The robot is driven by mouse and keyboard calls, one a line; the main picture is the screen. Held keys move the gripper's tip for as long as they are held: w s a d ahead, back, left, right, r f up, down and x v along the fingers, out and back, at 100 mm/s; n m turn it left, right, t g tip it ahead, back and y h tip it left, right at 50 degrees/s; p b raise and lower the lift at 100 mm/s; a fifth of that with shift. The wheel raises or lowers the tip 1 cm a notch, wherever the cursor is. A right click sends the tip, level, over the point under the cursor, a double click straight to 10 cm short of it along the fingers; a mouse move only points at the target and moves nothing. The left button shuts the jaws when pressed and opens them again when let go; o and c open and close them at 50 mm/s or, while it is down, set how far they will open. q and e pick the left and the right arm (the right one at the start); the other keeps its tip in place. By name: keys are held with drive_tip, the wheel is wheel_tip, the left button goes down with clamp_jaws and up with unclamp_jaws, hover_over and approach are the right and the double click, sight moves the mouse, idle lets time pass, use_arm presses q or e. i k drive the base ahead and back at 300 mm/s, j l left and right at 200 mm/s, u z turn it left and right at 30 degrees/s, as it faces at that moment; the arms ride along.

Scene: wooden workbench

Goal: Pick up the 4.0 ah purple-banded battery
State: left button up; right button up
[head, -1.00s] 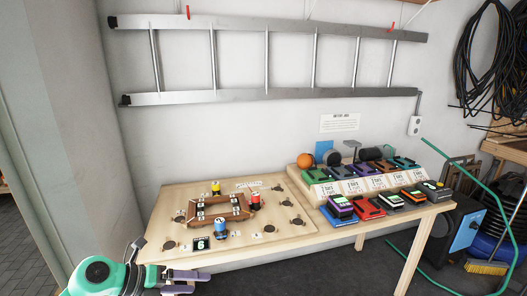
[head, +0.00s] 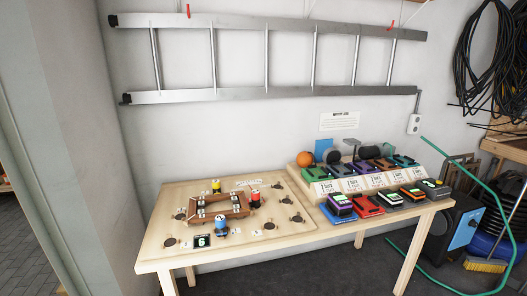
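A battery with a purple band (head: 340,204) and a pale top sits at the left end of the front row on the right half of the workbench. Its printed label is too small to read, so I cannot confirm 4.0 ah. Other batteries or coloured bases continue the row to its right, including a red one (head: 367,205) and a dark one with a yellow-green mark (head: 435,188). Neither of my grippers is in view.
A sloped rack (head: 325,188) with coloured slots and white labels stands behind the row. On the left, a wooden board (head: 255,212) holds a brown frame (head: 219,207) and several coloured cylinders. An orange ball (head: 304,159) sits at the back. A ladder (head: 265,60) hangs on the wall.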

sight(340, 205)
drive_tip(key=i+l, duration=0.2)
drive_tip(key=l, duration=0.3)
drive_tip(key=i+l+u, duration=0.1)
drive_tip(key=l, duration=0.4)
drive_tip(key=i+l, duration=0.2)
drive_tip(key=l, duration=0.35)
drive_tip(key=i+l+u, duration=0.1)
drive_tip(key=l, duration=0.4)
drive_tip(key=i+l+u, duration=0.1)
drive_tip(key=l, duration=0.45)
drive_tip(key=i+l, duration=0.25)
drive_tip(key=l, duration=0.3)
drive_tip(key=i+l+u, duration=0.1)
drive_tip(key=l, duration=0.45)
drive_tip(key=i+l, duration=0.1)
drive_tip(key=l, duration=0.45)
